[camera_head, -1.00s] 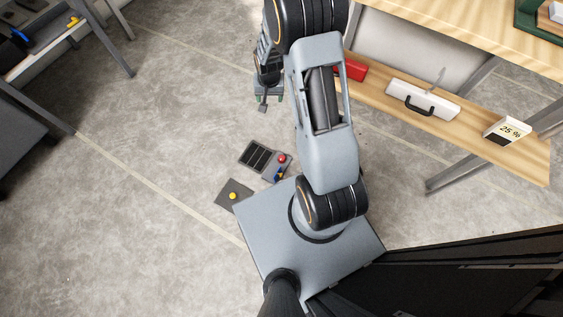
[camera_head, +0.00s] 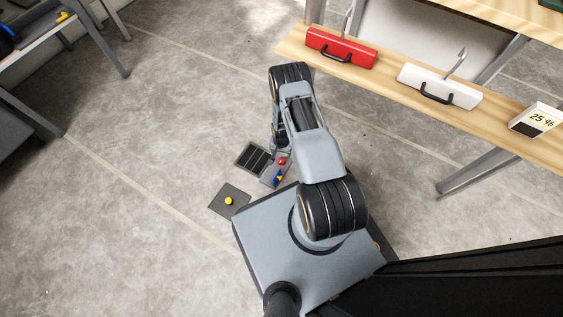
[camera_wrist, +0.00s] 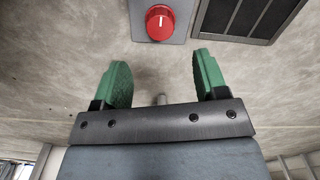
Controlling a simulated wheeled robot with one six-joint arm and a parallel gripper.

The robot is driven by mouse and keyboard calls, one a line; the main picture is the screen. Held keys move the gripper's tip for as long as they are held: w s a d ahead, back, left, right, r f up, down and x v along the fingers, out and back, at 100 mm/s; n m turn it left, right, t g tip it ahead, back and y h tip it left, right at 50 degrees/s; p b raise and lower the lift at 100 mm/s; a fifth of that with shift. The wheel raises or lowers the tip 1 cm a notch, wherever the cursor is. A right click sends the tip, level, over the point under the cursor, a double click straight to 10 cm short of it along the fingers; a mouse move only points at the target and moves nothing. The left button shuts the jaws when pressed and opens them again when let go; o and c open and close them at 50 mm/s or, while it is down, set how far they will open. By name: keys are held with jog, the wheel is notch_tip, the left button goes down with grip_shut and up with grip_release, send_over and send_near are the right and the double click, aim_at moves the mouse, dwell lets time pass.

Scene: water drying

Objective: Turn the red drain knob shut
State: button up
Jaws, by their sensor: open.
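The red knob (camera_wrist: 160,23) with a white pointer line sits on a grey plate (camera_wrist: 181,7) at the top of the wrist view. The pointer line runs nearly up and down in that view. In the head view the knob (camera_head: 282,161) is small, on a plate on the floor beside a dark drain grate (camera_head: 255,158). My gripper (camera_wrist: 159,80) is open and empty, with green fingertips spread apart. The knob lies beyond the fingertips, between their lines, and is not touched. In the head view my arm hides most of the gripper.
A blue and yellow part (camera_head: 278,178) sits just below the knob. A dark plate with a yellow button (camera_head: 228,201) lies left of my base. A wooden shelf holds a red case (camera_head: 341,47), a white case (camera_head: 439,86) and a "25 %" sign (camera_head: 538,120). Open floor lies left.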

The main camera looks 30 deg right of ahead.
aim_at(281, 160)
notch_tip(281, 160, down, 9)
jog(key=b, duration=0.3)
jog(key=shift+b, duration=0.35)
jog(key=c, duration=0.9)
